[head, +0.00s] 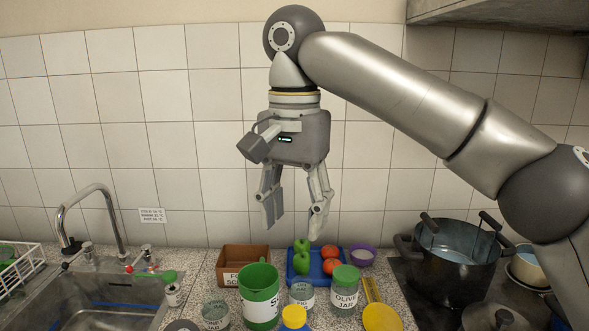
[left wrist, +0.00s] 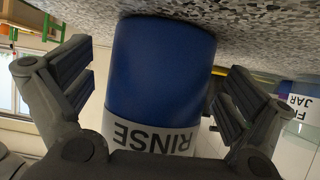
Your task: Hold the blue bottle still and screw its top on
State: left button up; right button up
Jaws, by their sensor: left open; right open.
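The blue bottle (left wrist: 160,65) with a white RINSE label fills the middle of the left wrist view, which shows it upside down. My left gripper (left wrist: 156,82) is open, one finger on each side of the bottle; I cannot tell whether they touch it. At the bottom edge of the head view, a yellow top (head: 294,315) shows over a sliver of blue; I cannot tell how tightly it sits. My right gripper (head: 294,229) is open and empty, fingers pointing down, above the counter and behind the yellow top. My left gripper is outside the head view.
A green container (head: 259,300), glass jar (head: 301,295) and olive jar (head: 344,292) crowd around the top. Behind are a blue tray (head: 297,279) with produce and a brown box (head: 232,262). A sink (head: 100,308) lies left, a pot (head: 456,260) right.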

pick_arm(q)
jog(key=v, duration=1.1)
jog(key=shift+a+r, duration=0.15)
jog(key=shift+a, duration=0.2)
